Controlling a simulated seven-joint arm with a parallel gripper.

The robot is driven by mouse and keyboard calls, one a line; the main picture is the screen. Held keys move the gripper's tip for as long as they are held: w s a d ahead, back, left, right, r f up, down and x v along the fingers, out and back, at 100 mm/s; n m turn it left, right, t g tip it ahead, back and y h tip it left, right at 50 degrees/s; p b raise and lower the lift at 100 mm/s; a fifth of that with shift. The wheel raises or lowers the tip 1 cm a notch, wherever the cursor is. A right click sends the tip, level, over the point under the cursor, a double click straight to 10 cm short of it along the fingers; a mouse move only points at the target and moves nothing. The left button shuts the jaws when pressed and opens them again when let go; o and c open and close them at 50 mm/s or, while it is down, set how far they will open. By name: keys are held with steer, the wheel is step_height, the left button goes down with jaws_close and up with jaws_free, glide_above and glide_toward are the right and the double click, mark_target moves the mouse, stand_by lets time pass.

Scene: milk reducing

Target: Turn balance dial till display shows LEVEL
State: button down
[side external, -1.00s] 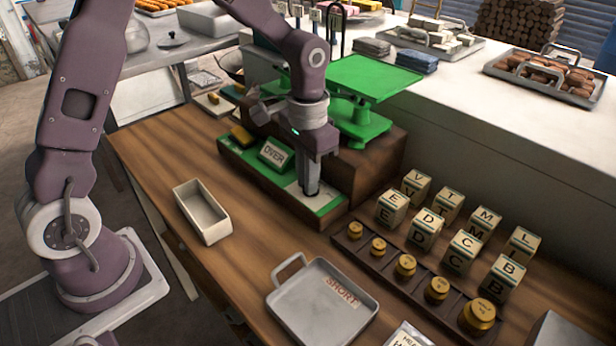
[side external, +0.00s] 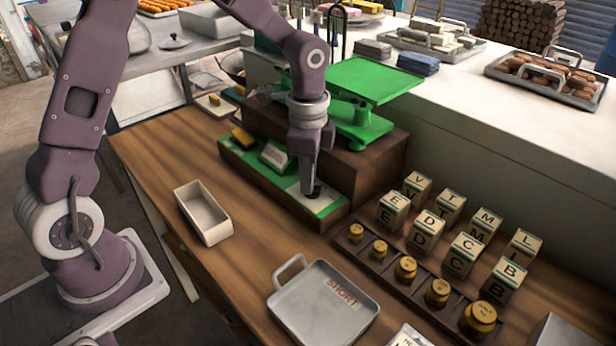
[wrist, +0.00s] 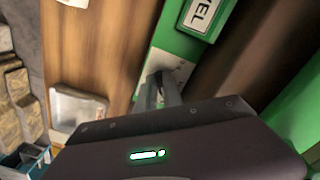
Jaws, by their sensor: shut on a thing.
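My gripper (side external: 307,187) points down at the right end of the green panel (side external: 322,207) on the front of the balance's wooden base. In the wrist view my gripper (wrist: 163,90) is shut on the balance dial, which is mostly hidden by the fingers. The display (side external: 273,155) is a small tilted plate left of the gripper; its text is not readable in the side view. In the wrist view the display (wrist: 203,14) is cut by the top edge and shows the letters "EL".
The green balance (side external: 362,125) stands behind the gripper. A grey tray marked SHORT (side external: 315,310), an empty loaf tin (side external: 203,210), brass weights (side external: 405,268) and lettered cubes (side external: 428,230) are on the table. The wood left of the panel is clear.

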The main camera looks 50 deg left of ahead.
steer(key=shift+m, duration=0.6)
steer(key=c, duration=1.5)
jaws_free()
step_height(320, 180, up, 7)
steer(key=shift+r, duration=0.1)
